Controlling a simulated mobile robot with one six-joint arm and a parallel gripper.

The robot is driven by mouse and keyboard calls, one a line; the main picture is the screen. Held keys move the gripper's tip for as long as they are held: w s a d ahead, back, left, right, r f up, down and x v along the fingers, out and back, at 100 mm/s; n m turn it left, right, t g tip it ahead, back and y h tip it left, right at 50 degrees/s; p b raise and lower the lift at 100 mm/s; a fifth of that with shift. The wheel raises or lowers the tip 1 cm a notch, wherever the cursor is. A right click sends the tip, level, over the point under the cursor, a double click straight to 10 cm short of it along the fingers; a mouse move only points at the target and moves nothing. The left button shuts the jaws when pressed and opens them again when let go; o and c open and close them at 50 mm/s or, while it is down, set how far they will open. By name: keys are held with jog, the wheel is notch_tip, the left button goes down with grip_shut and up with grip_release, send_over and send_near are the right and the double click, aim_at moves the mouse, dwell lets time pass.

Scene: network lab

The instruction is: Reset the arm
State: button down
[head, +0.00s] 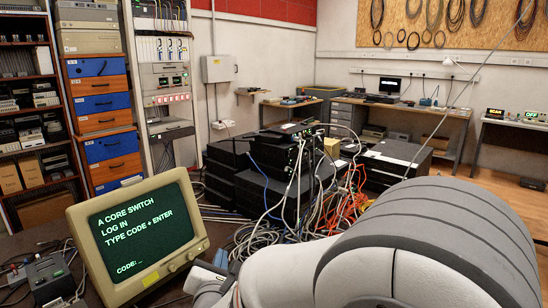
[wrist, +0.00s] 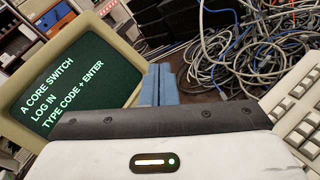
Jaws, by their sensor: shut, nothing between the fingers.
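My gripper (wrist: 159,84) shows in the wrist view, with its two blue-grey fingers together and nothing between them. In the head view my arm fills the lower right, and only a bit of the blue fingers (head: 221,258) shows behind it, just right of the monitor. The beige monitor (head: 138,236) stands at lower left and shows green text: "A CORE SWITCH, LOG IN, TYPE CODE + ENTER, CODE:". The same monitor is at the left of the wrist view (wrist: 72,82). A beige keyboard (wrist: 297,112) lies at the right of the wrist view; my arm hides it in the head view.
Tangled cables (head: 262,238) lie behind the monitor and gripper, by stacked black network boxes (head: 240,175). A small dark device (head: 49,277) sits left of the monitor. Shelves with blue and orange drawers (head: 104,110) stand at the back left. Open wooden floor (head: 500,186) shows at the right.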

jog(key=s+d+r+m+g+h+p, duration=0.1)
jog(key=s+d+m+g+h+p, duration=0.15)
jog(key=d+m, duration=0.5)
jog(key=s+d+r+m+g+h+p, duration=0.1)
jog(key=d+m+g+h, duration=0.3)
jog(key=d, duration=0.6)
jog(key=s+d+r+m+g+h+p, duration=0.1)
jog(key=s+d+m+g+h+p, duration=0.15)
jog(key=d+m, duration=0.5)
jog(key=s+d+r+m+g+y+p, duration=0.2)
jog(key=s+r+m+g+y+p, duration=0.2)
jog(key=s+m+y, duration=0.3)
jog(key=s+m+g+p, duration=0.1)
jog(key=s+m, duration=0.3)
jog(key=m, duration=0.1)
jog(key=shift+y, duration=0.4)
